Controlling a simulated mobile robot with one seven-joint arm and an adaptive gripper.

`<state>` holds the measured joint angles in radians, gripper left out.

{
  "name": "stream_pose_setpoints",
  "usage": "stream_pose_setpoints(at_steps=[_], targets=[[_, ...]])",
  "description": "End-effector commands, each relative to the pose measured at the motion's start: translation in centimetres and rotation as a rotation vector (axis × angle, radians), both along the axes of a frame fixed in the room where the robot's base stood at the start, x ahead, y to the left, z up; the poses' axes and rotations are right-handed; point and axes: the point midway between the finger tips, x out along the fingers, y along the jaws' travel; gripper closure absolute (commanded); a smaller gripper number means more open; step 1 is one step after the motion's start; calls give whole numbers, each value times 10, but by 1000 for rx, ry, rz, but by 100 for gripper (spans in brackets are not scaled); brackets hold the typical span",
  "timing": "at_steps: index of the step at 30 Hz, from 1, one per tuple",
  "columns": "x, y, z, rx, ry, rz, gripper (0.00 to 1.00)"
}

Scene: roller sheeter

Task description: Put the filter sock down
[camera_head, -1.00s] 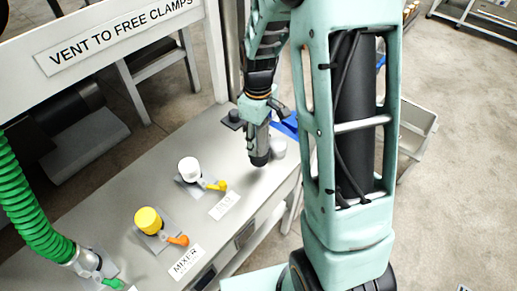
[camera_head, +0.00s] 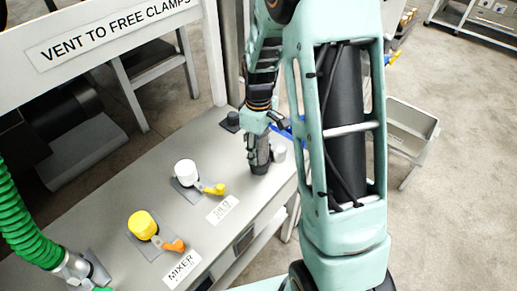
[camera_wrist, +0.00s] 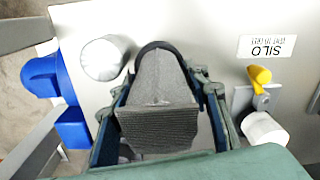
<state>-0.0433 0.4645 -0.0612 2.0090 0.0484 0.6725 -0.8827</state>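The filter sock (camera_wrist: 157,85) is a grey fabric piece with a dark rounded ring at its far end. In the wrist view it sits between the two fingers of my gripper (camera_wrist: 168,95), which flank it closely. In the head view my gripper (camera_head: 258,135) points down with the dark sock (camera_head: 259,158) below it, upright at the far right part of the grey bench (camera_head: 170,160). The sock's lower end is at or very near the bench top; I cannot tell if it touches.
A white cylinder (camera_wrist: 104,58) stands close beside the sock, with a blue object (camera_wrist: 45,78) beyond it. A white-capped port with a yellow lever (camera_head: 214,189) stands by the SILO label (camera_head: 222,209). Nearer are a yellow-capped port (camera_head: 143,224) and a green hose (camera_head: 25,215).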

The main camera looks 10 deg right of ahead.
Motion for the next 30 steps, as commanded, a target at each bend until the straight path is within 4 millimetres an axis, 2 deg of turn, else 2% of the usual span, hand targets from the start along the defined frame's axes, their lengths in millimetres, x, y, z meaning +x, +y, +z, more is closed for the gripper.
stream_pose_setpoints(at_steps=[1,4,11,16,30], targets=[[0,0,0,0,0,0,50],[0,0,1,0,0,0,41],[0,0,1,0,0,0,41],[1,0,11,0,-4,0,41],[1,0,104,0,-4,0,41]])
